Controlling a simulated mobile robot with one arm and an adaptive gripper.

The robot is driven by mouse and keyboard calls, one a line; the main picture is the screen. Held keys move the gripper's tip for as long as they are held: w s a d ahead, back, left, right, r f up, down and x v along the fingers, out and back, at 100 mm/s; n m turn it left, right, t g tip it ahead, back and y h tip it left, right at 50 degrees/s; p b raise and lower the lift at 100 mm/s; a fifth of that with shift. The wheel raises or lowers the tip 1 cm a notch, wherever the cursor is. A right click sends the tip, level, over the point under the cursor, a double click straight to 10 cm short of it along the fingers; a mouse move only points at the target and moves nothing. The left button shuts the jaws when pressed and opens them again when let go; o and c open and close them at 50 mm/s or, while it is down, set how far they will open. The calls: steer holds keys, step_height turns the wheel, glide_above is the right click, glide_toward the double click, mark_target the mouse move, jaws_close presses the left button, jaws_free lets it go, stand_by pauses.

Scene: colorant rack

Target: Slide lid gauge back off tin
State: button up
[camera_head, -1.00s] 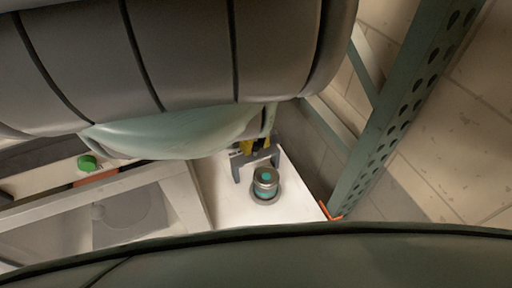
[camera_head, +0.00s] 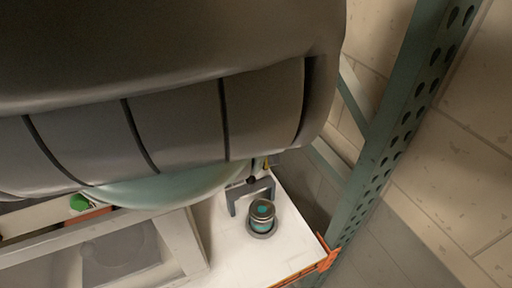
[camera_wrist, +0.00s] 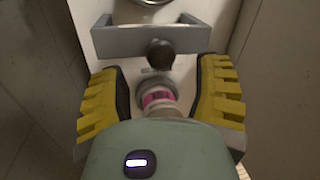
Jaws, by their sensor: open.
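The lid gauge (camera_head: 251,193) is a grey U-shaped bracket standing on the white shelf, just behind the tin (camera_head: 262,217). The tin is a short grey and teal cylinder on a round base. In the wrist view the gauge's grey bar (camera_wrist: 150,40) lies across the top, with a black knob (camera_wrist: 160,54) pointing towards me. Only the tin's rim (camera_wrist: 148,2) shows beyond it. My gripper (camera_wrist: 160,73) is open, its yellow fingers either side of the knob, apart from it.
The white shelf (camera_head: 225,250) is clear around the tin. A green perforated upright (camera_head: 385,145) stands close on the right, with an orange beam (camera_head: 310,267) at the shelf front. A pale-framed tray (camera_head: 185,243) lies left. A small pink-ringed object (camera_wrist: 158,97) shows between my fingers.

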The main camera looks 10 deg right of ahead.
step_height(320, 180, up, 8)
steer(key=d, duration=0.1)
steer(key=shift+w+d, duration=0.2)
steer(key=shift+w, duration=0.1)
steer(key=shift+s, duration=0.1)
stand_by(0.5)
